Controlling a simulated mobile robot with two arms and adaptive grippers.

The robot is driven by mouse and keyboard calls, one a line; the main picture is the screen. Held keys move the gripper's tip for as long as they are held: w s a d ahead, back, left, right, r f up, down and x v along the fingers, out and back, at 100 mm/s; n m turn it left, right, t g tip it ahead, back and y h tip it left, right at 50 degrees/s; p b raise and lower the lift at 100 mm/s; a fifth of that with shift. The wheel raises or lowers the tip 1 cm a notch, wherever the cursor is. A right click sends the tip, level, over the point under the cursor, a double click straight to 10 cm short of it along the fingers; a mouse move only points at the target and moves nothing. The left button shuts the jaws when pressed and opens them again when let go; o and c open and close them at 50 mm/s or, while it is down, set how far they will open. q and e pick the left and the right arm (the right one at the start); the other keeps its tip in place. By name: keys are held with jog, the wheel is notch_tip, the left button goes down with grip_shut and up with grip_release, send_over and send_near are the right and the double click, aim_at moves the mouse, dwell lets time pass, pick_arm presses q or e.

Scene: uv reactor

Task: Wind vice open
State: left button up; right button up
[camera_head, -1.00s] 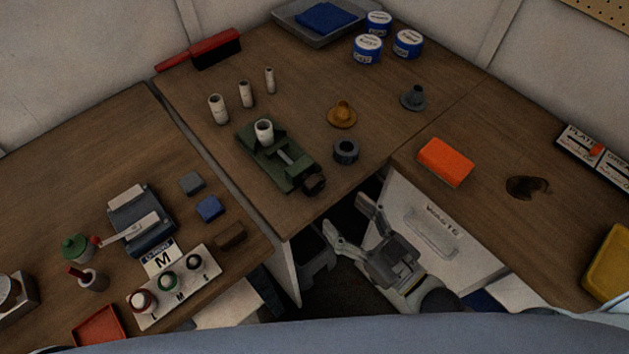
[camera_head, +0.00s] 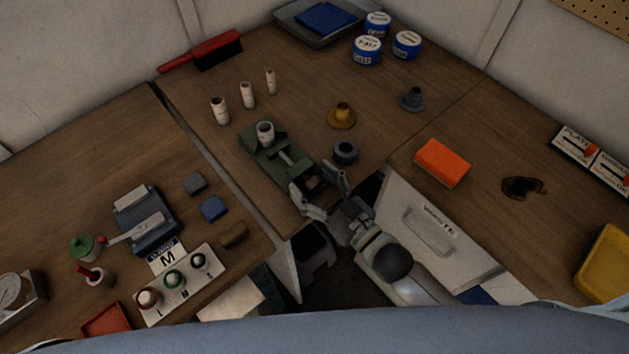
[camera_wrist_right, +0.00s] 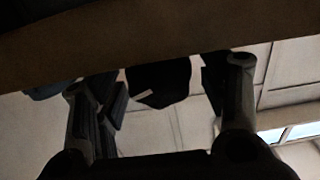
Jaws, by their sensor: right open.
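The green vice (camera_head: 272,162) lies on the middle bench near its front corner, with a pale cylinder (camera_head: 265,133) standing at its far end. Its dark winding knob (camera_head: 317,182) at the near end is partly hidden by my right gripper. My right gripper (camera_head: 315,181) is open, with one finger on either side of the knob. In the right wrist view a dark rounded shape (camera_wrist_right: 158,82), seemingly the knob, shows between the spread fingers, with gaps on both sides. Whether either finger touches it cannot be told. My left gripper is not in view.
A grey ring (camera_head: 345,152) stands close to the right of the vice. An orange block (camera_head: 442,163) is on the right bench. A blue-grey press (camera_head: 145,220) and a button panel (camera_head: 180,285) are on the left bench. Pale cylinders stand behind the vice.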

jog(key=c, duration=1)
jog(key=shift+n, duration=0.7)
jog(key=o, duration=1)
jog(key=shift+s, duration=0.1)
jog(key=v, duration=1.2)
jog(key=shift+f, duration=0.1)
